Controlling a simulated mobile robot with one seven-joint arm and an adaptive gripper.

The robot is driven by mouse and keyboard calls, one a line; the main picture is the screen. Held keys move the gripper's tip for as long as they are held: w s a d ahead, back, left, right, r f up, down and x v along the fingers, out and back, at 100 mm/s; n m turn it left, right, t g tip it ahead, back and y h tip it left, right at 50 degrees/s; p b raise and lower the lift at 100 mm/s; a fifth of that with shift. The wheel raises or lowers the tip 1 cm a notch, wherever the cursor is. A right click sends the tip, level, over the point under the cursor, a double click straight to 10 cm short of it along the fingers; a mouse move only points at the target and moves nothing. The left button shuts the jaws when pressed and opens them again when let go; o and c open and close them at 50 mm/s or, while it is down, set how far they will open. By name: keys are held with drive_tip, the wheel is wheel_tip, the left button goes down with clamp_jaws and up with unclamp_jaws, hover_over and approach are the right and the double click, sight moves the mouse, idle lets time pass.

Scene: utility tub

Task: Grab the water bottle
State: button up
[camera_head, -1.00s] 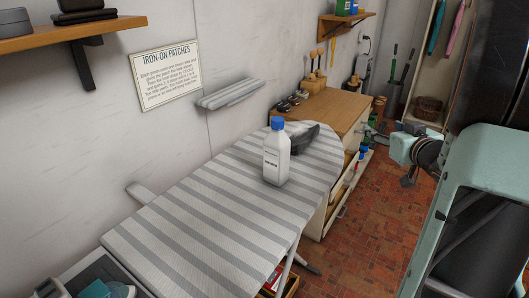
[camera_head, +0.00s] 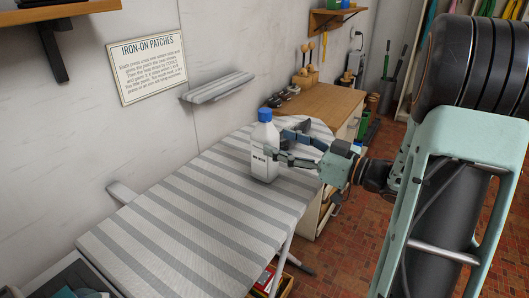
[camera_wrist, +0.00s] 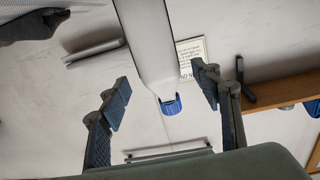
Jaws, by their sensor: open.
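In the wrist view the bottle (camera_wrist: 150,45) appears upside down between the two spread fingers of my gripper (camera_wrist: 163,92), with visible gaps on both sides. In the head view one finger passes in front of the bottle's right edge.
A wooden cabinet (camera_head: 335,104) with small items stands beyond the board. A small striped board (camera_head: 218,86) and a patch sign (camera_head: 149,68) are on the wall. Wooden shelves (camera_head: 30,22) hang above. The board's near half is clear.

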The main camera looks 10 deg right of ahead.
sight(265, 138)
drive_tip(key=shift+f+b+x, duration=0.1)
drive_tip(key=shift+b+x, duration=0.1)
drive_tip(key=shift+x, duration=1.2)
drive_tip(key=shift+f+b+x, duration=0.15)
drive_tip(key=shift+b+x, duration=0.05)
drive_tip(key=shift+x, duration=1.15)
drive_tip(key=shift+c, duration=0.4)
clamp_jaws()
